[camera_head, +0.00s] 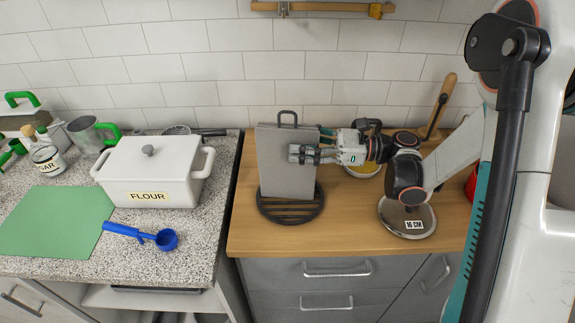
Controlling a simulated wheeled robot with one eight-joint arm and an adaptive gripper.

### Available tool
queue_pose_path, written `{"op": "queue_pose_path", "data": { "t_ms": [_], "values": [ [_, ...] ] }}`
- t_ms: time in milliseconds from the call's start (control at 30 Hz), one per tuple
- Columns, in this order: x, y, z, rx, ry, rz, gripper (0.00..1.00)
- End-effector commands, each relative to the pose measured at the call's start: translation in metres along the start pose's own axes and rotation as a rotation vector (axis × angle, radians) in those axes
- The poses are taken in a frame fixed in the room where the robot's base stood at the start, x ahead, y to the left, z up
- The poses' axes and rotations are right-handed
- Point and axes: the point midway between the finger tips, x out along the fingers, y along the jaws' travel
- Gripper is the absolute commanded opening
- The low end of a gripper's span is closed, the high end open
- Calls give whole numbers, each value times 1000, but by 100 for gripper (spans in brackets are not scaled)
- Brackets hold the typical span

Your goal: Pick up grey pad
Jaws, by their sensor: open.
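The grey pad (287,182) is a flat, upright rectangular panel on the wooden counter. It stands at a dark slatted round stand (290,211), with a dark loop showing above its top edge. My gripper (297,154) comes in from the right, its fingers pointing left. The fingertips overlap the pad's right half in the picture, in front of its face. I cannot tell whether they touch it. The gripper is open, with nothing visible held in it.
A round lid marked 16 CM (407,227) lies below my arm. A yellow-filled bowl (362,171) is partly hidden behind my gripper. A white FLOUR box (150,175), blue scoop (165,239) and green mat (55,222) are on the left counter. Front wood is clear.

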Motion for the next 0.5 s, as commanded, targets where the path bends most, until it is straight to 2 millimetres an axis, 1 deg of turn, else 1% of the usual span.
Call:
{"op": "queue_pose_path", "data": {
  "t_ms": [100, 200, 300, 467, 500],
  "values": [
    [19, 5, -1, 0, 0, 4, 51],
    [32, 4, 0, 0, 0, 4, 51],
    [38, 4, 0, 0, 0, 2, 51],
    [38, 4, 1, 0, 0, 1, 51],
    [38, 4, 1, 0, 0, 1, 46]
  ]
}}
